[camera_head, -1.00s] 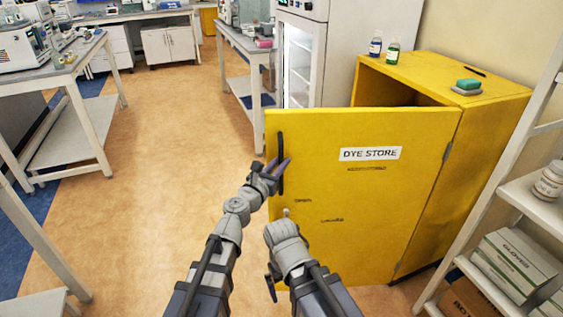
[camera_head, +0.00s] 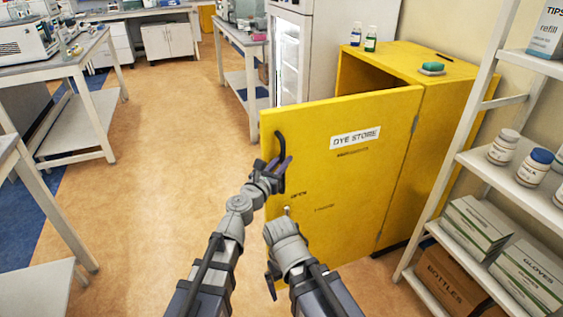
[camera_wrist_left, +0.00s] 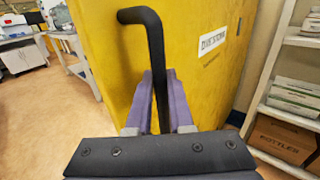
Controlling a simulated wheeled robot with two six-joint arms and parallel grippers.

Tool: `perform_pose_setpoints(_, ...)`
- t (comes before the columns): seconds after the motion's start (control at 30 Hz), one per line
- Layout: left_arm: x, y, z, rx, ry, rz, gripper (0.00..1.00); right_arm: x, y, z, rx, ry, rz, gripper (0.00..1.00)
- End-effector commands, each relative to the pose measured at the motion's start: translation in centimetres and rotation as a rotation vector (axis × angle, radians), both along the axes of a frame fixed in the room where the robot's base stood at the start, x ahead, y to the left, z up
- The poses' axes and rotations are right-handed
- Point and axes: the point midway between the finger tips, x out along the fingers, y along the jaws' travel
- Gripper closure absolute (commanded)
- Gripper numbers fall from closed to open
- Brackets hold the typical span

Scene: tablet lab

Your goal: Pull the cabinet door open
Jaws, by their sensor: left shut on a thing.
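The yellow cabinet (camera_head: 437,130) stands against the wall at the right in the head view. Its door (camera_head: 345,185), labelled DYE STORE, is partly open, with a dark gap showing above its top edge. The black bar handle (camera_head: 279,143) is near the door's left edge. My left gripper (camera_head: 279,172) is shut on the handle. In the left wrist view the purple fingers stand either side of the handle (camera_wrist_left: 150,50). My right arm (camera_head: 288,245) is in front of the lower door; its fingers are not clearly seen.
A white shelf rack (camera_head: 470,160) with jars and boxes stands close at the right. A white fridge (camera_head: 292,50) stands behind. Open floor (camera_head: 165,150) lies to the left.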

Motion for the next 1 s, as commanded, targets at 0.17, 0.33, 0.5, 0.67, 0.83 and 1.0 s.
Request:
perform_pose_setpoints(0.17, -0.01, -0.32, 0.03, -0.002, 0.001, -0.008, 1.00, 0.00, 0.00, 0.02, 0.000, 0.000, 0.000, 0.00)
perform_pose_setpoints(0.33, -0.02, -0.35, 0.02, -0.002, 0.001, -0.009, 0.76, 0.00, 0.00, 0.01, 0.000, 0.000, 0.000, 0.00)
perform_pose_setpoints(0.5, -0.01, -0.26, 0.01, -0.001, 0.001, -0.006, 0.57, -0.01, 0.00, 0.00, 0.000, 0.000, 0.000, 0.00)
perform_pose_setpoints(0.67, -0.01, -0.16, 0.00, -0.001, 0.001, -0.004, 0.50, 0.00, 0.00, 0.00, 0.000, 0.000, 0.000, 0.00)
perform_pose_setpoints(0.83, -0.06, -0.08, 0.00, -0.001, 0.001, -0.003, 0.50, 0.00, 0.00, 0.00, 0.000, 0.000, 0.000, 0.00)
perform_pose_setpoints(1.0, -0.82, 0.35, -0.01, 0.000, 0.000, -0.003, 0.50, 0.00, 0.00, -0.01, 0.000, 0.000, 0.000, 0.00)
